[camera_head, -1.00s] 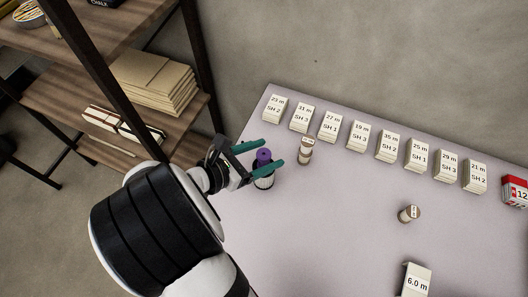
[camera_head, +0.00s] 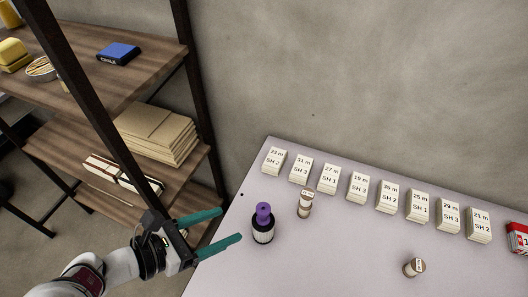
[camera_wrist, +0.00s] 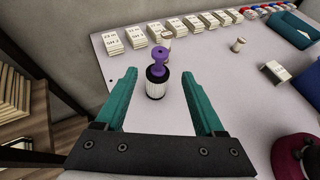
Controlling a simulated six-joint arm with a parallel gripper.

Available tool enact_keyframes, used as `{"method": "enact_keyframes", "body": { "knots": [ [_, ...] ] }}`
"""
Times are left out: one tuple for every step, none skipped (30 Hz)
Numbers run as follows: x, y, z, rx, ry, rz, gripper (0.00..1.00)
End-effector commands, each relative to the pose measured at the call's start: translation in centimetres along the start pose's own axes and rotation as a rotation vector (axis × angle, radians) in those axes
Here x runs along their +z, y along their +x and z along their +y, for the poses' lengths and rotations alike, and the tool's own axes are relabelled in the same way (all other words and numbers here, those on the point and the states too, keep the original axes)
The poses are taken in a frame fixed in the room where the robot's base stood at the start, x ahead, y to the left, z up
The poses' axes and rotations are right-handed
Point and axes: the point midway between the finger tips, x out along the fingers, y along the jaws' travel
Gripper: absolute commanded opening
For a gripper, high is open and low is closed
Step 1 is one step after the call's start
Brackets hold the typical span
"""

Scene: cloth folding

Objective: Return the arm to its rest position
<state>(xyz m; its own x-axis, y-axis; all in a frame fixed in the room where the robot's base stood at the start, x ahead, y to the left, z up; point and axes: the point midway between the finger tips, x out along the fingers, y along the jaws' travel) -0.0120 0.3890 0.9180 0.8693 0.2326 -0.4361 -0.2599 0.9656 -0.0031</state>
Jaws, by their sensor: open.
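My gripper (camera_head: 219,232) has two green fingers, spread apart with nothing between them. The bottle stands upright on the table, apart from the fingers. In the wrist view my open fingers (camera_wrist: 161,90) point towards the table, and the bottle (camera_wrist: 157,82) shows between and beyond them.
A wooden shelf unit (camera_head: 110,150) with dark posts stands close on the left. A grey wall is behind.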

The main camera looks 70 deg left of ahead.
Motion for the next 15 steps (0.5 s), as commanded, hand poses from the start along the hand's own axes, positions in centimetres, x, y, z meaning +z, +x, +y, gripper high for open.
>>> {"method": "enact_keyframes", "body": {
  "knots": [
    [0.0,0.1,-0.1,-0.005,0.003,0.002,0.71],
    [0.2,0.4,-0.3,-0.019,0.011,0.009,0.71],
    [0.5,1.3,-0.9,-0.056,0.035,0.026,0.71],
    [0.9,2.2,-1.7,-0.101,0.064,0.049,0.71],
    [1.3,3.4,-2.7,-0.161,0.105,0.079,0.71],
    [2.0,5.3,-4.7,-0.267,0.181,0.133,0.71],
    [2.5,6.8,-6.5,-0.364,0.258,0.184,0.71],
    [2.9,8.2,-8.5,-0.470,0.349,0.241,0.71],
    [3.3,9.6,-11.1,-0.607,0.480,0.316,0.71],
    [3.6,10.4,-12.9,-0.707,0.586,0.372,0.71],
    [3.8,11.1,-14.5,-0.805,0.703,0.427,0.71],
    [5.0,11.6,-17.4,-0.934,0.897,0.454,0.71],
    [6.2,11.6,-20.2,-1.034,1.066,0.439,0.71],
    [7.0,11.4,-22.9,-1.137,1.237,0.416,0.71],
    [7.8,10.7,-26.2,-1.276,1.471,0.372,0.71]
  ]
}}
